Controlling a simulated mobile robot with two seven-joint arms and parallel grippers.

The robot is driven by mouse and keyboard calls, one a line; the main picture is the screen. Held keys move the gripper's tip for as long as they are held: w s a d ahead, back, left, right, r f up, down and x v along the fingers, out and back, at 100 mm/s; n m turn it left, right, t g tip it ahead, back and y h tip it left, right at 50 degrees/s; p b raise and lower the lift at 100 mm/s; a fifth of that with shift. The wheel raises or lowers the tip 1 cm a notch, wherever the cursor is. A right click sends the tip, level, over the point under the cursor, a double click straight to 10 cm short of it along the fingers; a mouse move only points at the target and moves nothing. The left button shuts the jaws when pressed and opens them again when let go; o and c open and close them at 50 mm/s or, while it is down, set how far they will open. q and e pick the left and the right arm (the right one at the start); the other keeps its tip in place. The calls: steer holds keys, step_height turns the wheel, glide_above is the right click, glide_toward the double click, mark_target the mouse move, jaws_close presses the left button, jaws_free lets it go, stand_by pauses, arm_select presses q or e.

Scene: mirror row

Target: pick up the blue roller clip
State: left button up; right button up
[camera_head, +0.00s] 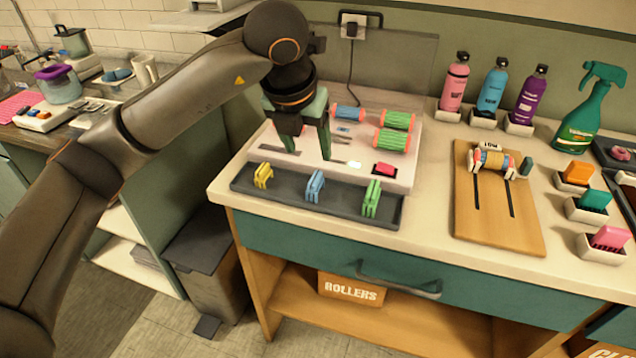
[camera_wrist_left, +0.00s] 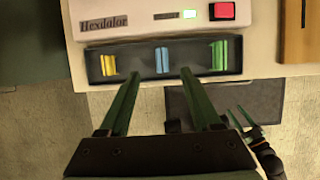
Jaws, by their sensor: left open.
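The blue roller clip (camera_head: 315,186) stands in the middle of a dark tray (camera_head: 340,208) along the front of a white console. A yellow clip (camera_head: 263,175) stands to its left and a green clip (camera_head: 371,198) to its right. My left gripper (camera_head: 308,152) is open and empty, pointing down above the console in the head view. In the left wrist view the blue clip (camera_wrist_left: 162,60) lies just beyond and between the open fingertips (camera_wrist_left: 160,76), apart from them. Part of my right gripper (camera_wrist_left: 241,121) shows small at the lower right of the wrist view.
The console carries green and blue rollers (camera_head: 393,141) and a red button (camera_head: 385,169). A wooden board (camera_head: 500,222) with a roller lies to the right. Bottles (camera_head: 492,90) stand at the back. The counter's front edge runs close before the tray.

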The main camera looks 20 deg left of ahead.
arm_select(q)
glide_above(315, 177)
steer(key=s, duration=0.1)
steer(key=f, duration=0.4)
steer(key=shift+s+a+f, duration=0.1)
steer(key=shift+s+f, duration=0.1)
steer(key=shift+f, duration=0.1)
steer(key=shift+s+x, duration=0.15)
steer(key=shift+x, duration=1.2)
steer(key=shift+s+x, duration=0.2)
steer(key=shift+x, duration=1.1)
steer(key=shift+f, duration=0.1)
jaws_close()
